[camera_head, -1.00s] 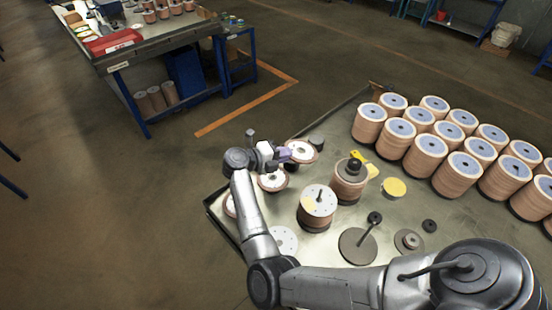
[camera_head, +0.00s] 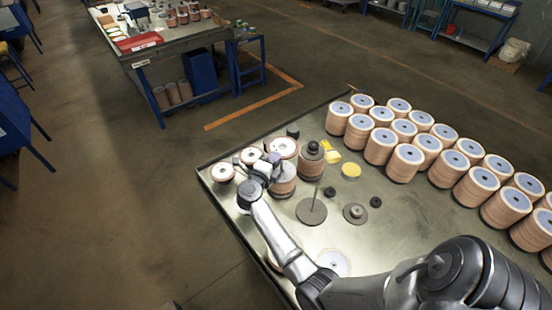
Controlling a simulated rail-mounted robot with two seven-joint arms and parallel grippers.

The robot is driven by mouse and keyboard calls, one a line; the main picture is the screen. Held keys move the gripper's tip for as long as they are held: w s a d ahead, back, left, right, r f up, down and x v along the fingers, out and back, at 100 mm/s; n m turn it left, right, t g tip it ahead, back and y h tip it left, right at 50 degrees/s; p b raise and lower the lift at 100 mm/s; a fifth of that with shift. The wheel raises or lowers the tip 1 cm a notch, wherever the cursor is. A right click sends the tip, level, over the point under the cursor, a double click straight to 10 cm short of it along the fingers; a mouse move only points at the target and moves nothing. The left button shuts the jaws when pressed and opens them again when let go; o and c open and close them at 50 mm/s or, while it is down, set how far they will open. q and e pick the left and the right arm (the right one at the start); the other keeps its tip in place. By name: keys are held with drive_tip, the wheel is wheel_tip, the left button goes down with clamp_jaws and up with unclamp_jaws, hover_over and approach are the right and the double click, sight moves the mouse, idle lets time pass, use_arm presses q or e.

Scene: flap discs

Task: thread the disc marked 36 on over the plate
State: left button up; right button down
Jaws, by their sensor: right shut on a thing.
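My right gripper (camera_head: 268,164) is at the left part of the table, over the top of a brown disc stack (camera_head: 284,187). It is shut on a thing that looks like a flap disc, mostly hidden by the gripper. A dark round plate (camera_head: 308,214) with a thin upright rod stands bare to the right of that stack. Pale-topped flap discs lie at the far left: one disc (camera_head: 222,173), a second disc (camera_head: 250,156) and a third disc (camera_head: 284,147). The number 36 is too small to read on any of them. My left gripper is not in view.
Many disc stacks (camera_head: 408,155) fill the right of the table (camera_head: 385,225). A white disc (camera_head: 333,262) lies near the front.

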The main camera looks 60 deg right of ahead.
wheel_tip(320, 180, down, 5)
drive_tip(key=b, duration=0.5)
drive_tip(key=shift+f, duration=0.15)
idle(0.4)
drive_tip(key=shift+f+b, duration=0.4)
drive_tip(key=shift+f, duration=0.1)
drive_tip(key=shift+f+b, duration=0.6)
drive_tip(key=shift+f, duration=0.35)
idle(0.4)
